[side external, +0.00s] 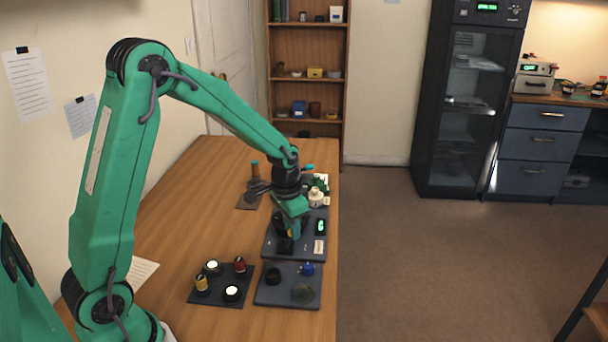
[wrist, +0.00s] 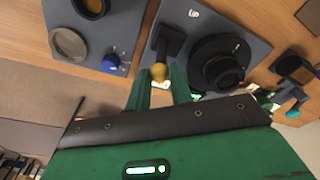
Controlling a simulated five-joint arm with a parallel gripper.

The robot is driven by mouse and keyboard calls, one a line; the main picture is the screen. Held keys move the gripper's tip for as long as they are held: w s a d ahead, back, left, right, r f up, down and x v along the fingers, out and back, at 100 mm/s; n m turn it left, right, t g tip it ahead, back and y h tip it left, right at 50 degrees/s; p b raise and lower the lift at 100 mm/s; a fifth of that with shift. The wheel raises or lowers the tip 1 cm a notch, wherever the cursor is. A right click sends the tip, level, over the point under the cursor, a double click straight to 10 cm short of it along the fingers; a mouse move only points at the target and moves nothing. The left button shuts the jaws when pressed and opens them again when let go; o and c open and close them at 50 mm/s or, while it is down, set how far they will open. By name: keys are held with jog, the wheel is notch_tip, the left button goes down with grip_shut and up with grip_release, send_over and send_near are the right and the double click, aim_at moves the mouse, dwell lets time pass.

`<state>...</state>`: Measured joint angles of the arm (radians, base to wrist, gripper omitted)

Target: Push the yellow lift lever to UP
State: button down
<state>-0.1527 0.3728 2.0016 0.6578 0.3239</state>
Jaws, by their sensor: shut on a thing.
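The lift lever shows in the wrist view as a dark arm with a yellow knob (wrist: 158,72). It sits on a dark grey plate (wrist: 235,20). A white "UP" label (wrist: 193,13) lies at the far end from the knob, and a second label by the knob is mostly hidden. My gripper (wrist: 157,82) has its two green fingers on either side of the knob, shut on it. In the side view my gripper (side external: 289,238) is low over the plate (side external: 292,250) and hides the lever.
A black round lens mount (wrist: 218,65) stands close to the right of the lever. Left of it, a separate tray (wrist: 110,20) holds a blue knob (wrist: 110,63) and round parts. Another tray (side external: 220,300) with several capped parts is nearer my base.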

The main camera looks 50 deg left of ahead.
jog(key=c, duration=1.3)
grip_release()
jog(key=shift+s+a+f, duration=0.1)
jog(key=shift+a, duration=0.05)
jog(key=shift+o, duration=0.2)
jog(key=shift+r, duration=0.75)
jog(key=shift+s+r, duration=0.2)
jog(key=shift+r, duration=1.4)
jog(key=shift+s+r, duration=0.2)
jog(key=shift+r, duration=1.4)
jog(key=shift+c, duration=0.2)
